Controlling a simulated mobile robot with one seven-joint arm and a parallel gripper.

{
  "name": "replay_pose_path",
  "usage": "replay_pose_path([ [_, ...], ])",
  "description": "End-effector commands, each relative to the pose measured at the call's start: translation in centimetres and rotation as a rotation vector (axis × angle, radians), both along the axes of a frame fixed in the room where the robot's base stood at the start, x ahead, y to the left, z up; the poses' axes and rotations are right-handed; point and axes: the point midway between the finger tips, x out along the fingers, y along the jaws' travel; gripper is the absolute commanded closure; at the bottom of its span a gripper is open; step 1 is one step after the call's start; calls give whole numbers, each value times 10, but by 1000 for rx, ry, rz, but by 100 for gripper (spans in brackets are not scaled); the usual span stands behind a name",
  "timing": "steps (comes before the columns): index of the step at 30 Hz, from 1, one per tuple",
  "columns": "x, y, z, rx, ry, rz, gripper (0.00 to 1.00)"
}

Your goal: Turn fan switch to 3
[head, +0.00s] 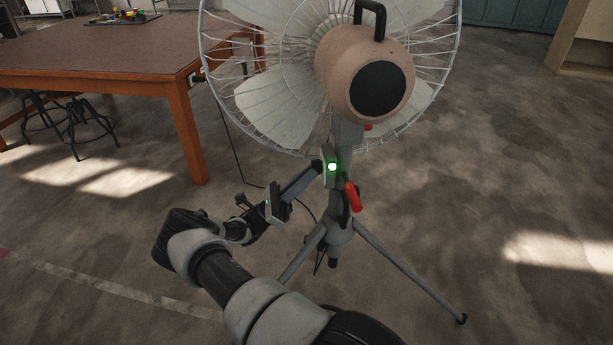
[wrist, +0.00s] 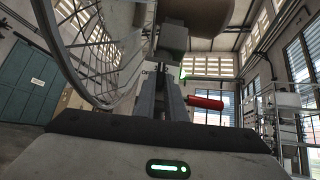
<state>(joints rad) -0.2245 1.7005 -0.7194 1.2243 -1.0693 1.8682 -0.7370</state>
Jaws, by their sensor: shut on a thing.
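The pedestal fan (head: 365,72) stands on a tripod, its pinkish motor housing facing the head camera. My gripper (head: 316,170) reaches the left side of this box from the lower left. In the wrist view its two fingers (wrist: 170,98) point at the pole, close together. It is shut on the fan switch, which the fingers mostly hide. The setting marks cannot be read.
A red lever (head: 353,197) sticks out of the pole just below the box, right of the fingers in the wrist view (wrist: 206,103). Tripod legs (head: 412,268) spread below. A wooden table (head: 100,75) stands left, with stools under it. The floor at right is clear.

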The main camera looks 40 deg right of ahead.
Motion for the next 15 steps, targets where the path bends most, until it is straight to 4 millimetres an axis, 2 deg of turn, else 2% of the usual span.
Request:
replay_pose_path([
  [4,0,1,-1,1,0,-1,100],
  [5,0,1,-1,1,0,-1,87],
  [8,0,0,-1,1,1,0,71],
  [15,0,0,0,1,2,1,71],
])
